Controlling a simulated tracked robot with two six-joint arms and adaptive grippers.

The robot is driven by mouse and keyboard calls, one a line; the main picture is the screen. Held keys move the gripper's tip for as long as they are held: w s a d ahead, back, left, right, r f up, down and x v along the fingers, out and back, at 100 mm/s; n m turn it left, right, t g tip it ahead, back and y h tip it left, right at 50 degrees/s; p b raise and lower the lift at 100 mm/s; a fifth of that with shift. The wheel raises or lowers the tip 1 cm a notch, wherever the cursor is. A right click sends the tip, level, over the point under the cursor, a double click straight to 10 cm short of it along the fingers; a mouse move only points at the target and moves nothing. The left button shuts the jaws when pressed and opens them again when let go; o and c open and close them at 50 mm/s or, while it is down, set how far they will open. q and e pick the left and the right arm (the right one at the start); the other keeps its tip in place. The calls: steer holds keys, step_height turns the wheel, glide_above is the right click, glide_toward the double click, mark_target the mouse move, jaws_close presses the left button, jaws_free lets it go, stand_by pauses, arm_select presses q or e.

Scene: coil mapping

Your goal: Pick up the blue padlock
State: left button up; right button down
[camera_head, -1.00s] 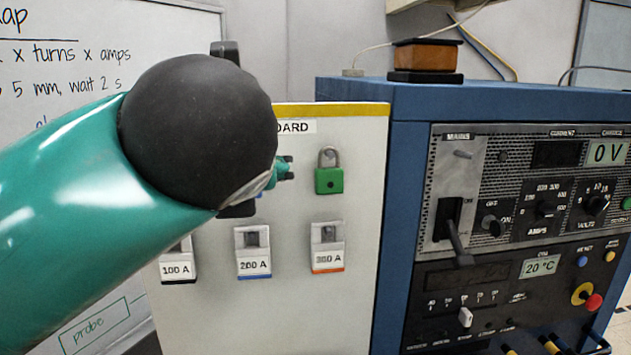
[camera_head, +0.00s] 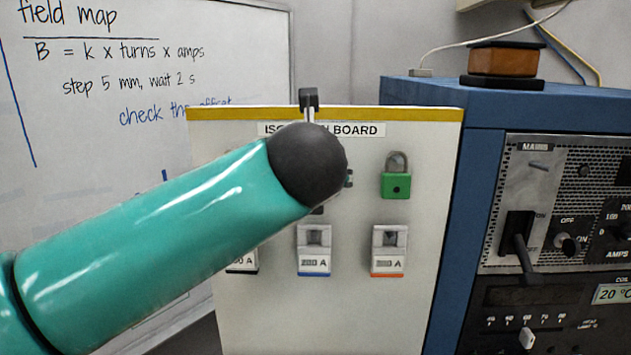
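No blue padlock shows now; the part of the board behind my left arm is hidden. A green padlock (camera_head: 396,178) hangs by its shackle on the white isolation board (camera_head: 440,205), to the right of my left wrist. My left arm comes in from the left, and its round black end covers most of my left gripper (camera_head: 309,100). Only dark parts of the gripper show above and below that end, so its fingertips and any hold are hidden. My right gripper is not in view.
Under the padlock row are labelled switches, among them a blue-edged one (camera_head: 314,250) and an orange-edged one (camera_head: 388,251). A blue cabinet (camera_head: 420,93) with a control panel stands close on the right. A whiteboard (camera_head: 215,85) stands behind on the left.

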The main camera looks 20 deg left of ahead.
arm_select(q)
steer(key=c, duration=1.3)
steer(key=shift+r, duration=0.15)
